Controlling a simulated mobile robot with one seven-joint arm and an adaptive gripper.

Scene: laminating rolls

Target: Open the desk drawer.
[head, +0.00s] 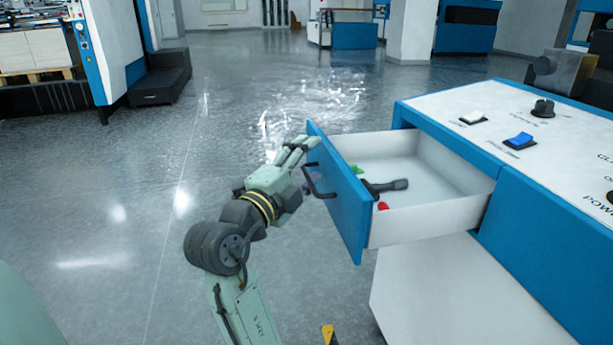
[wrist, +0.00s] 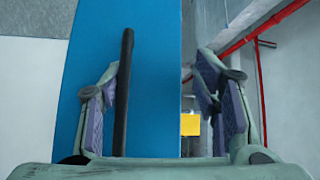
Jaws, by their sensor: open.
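The desk drawer (head: 430,165) stands pulled well out of the white and blue desk (head: 550,215), its white inside showing. Its blue front (head: 345,205) faces left and carries a black handle (head: 316,186). My gripper (head: 300,160) is at the outer side of this front, by the handle. In the wrist view my gripper (wrist: 160,85) is open. The dark handle bar (wrist: 124,90) shows beside its left finger, in front of the blue panel (wrist: 155,60). The right finger is past the panel's edge. Whether a finger touches the handle I cannot tell.
A dark tool (head: 385,187) and small red and green items lie in the drawer. Switches and a knob (head: 543,108) are on the desk top. The grey floor (head: 120,200) to the left is clear. A black step (head: 160,80) stands by a machine at the back left.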

